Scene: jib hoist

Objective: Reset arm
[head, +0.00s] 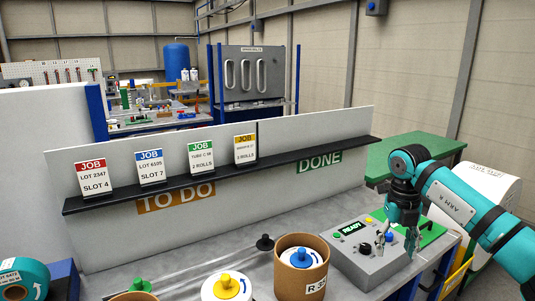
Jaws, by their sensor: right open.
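My right arm comes in from the right, and its gripper (396,246) hangs pointing down with its fingers apart and nothing seen between them. It is over or just in front of the right part of a grey control box (358,270). The box has a green READY display, a black knob, and yellow, blue and green buttons. Whether the fingertips touch the box cannot be told. My left gripper is not in view.
Rolls with a green, a yellow (226,286) and a blue (301,258) knob stand along the front of the bench. A black ledge (225,174) with several job cards runs behind. A green table (413,152) stands at the back right.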

